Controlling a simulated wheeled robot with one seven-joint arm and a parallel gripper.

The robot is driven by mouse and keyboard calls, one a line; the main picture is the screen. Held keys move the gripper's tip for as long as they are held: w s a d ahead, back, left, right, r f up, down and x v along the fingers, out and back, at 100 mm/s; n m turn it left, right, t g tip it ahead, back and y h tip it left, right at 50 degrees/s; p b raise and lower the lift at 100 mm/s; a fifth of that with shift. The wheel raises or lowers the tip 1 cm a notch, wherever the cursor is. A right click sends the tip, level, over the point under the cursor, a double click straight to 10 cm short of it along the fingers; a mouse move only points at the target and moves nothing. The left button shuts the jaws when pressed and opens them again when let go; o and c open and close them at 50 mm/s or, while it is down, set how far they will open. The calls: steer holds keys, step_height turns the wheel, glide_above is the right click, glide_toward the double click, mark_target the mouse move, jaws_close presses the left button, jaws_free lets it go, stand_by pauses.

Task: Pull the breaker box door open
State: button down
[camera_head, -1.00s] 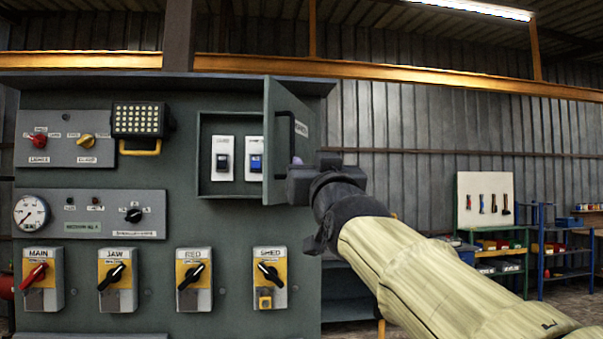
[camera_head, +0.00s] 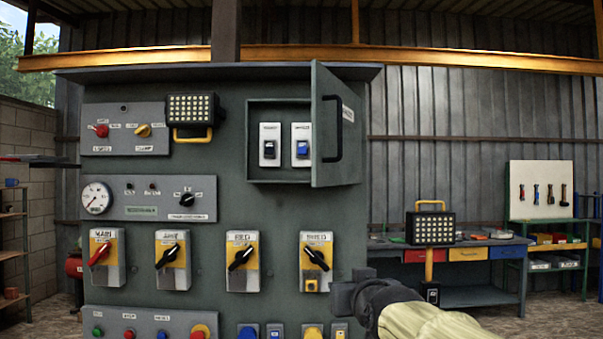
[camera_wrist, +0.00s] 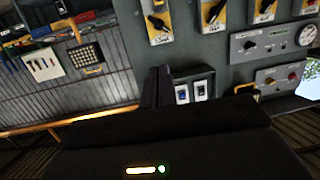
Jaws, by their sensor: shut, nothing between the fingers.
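The breaker box (camera_head: 280,181) is set in the upper right of a grey-green panel. Its door (camera_head: 324,170) is swung partly open on its right side, showing the inside. The door's black bar handle (camera_head: 339,128) is on its outer face, with nothing holding it. Two white breakers show inside, one with a black switch (camera_head: 269,146) and one with a blue switch (camera_head: 302,147). The breakers also show in the tilted wrist view (camera_wrist: 201,89). My gripper (camera_head: 345,296) is shut and empty, below the door and apart from it; its fingertips are hard to make out.
Rotary switches (camera_head: 243,258) line the panel below the box, with buttons (camera_head: 129,333) under them. A work lamp (camera_head: 195,110) hangs left of the box. A second lamp (camera_head: 430,228) stands before a workbench (camera_head: 480,297) at right.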

steer(key=s+d+f+g, duration=0.1)
steer(key=s+f+g, duration=0.3)
steer(key=f, duration=0.8)
steer(key=s+f+g, duration=0.3)
steer(key=f, duration=0.9)
steer(key=s+f+g, duration=0.6)
steer(key=s+f, duration=0.8)
steer(key=s, duration=0.1)
steer(key=shift+d+f+m+h, duration=0.3)
steer(key=shift+d, duration=0.15)
steer(key=shift+w, duration=0.15)
